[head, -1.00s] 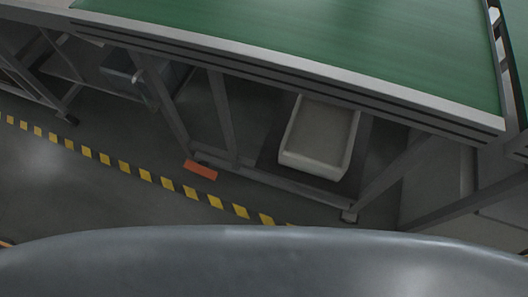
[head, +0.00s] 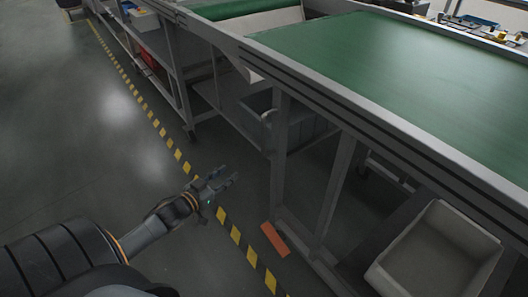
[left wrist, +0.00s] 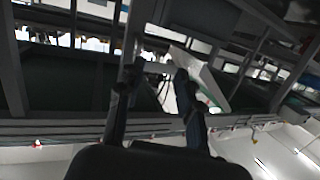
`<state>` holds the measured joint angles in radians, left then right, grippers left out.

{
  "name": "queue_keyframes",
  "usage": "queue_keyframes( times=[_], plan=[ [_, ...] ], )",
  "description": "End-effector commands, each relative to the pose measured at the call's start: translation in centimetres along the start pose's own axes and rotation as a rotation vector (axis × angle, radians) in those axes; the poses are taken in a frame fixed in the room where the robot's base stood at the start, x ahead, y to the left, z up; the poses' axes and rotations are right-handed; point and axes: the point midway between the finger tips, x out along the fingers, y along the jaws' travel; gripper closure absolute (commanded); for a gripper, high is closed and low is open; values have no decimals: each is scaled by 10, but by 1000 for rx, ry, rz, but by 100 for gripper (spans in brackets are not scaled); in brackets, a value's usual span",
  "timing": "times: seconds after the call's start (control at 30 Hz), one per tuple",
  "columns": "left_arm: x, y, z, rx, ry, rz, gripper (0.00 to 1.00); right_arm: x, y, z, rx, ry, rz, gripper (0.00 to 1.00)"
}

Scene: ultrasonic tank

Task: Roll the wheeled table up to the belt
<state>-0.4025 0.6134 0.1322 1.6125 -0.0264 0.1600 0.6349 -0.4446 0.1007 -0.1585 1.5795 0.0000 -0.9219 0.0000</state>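The green belt (head: 385,75) runs along the upper right of the head view, on a grey metal frame with legs. I cannot make out the wheeled table in either view. My left gripper (head: 229,182) is open and empty in the head view, over the floor by the striped line, left of the belt frame's legs. Its two dark fingers (left wrist: 156,82) stand apart in the left wrist view, with nothing between them. My right gripper is not in view.
A pale bin (head: 434,250) sits on a low shelf under the belt. A yellow-black line (head: 150,116) borders the open grey floor (head: 60,130) at left. Shelving (head: 160,60) stands further back.

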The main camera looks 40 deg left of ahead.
Motion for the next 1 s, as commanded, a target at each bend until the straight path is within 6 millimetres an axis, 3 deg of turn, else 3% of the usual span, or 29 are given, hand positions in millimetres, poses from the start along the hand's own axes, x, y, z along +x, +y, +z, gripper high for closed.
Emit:
queue_keyframes(
  times=[0.1,0.23,0.47,1.0],
  plan=[
    [6,14,-45,2,113,75,64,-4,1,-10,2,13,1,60],
    [6,22,-70,-3,163,112,64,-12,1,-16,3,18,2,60],
    [28,25,-78,-4,170,114,64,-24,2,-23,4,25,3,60],
    [112,34,-92,-2,169,113,64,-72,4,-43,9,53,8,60]
  ],
)
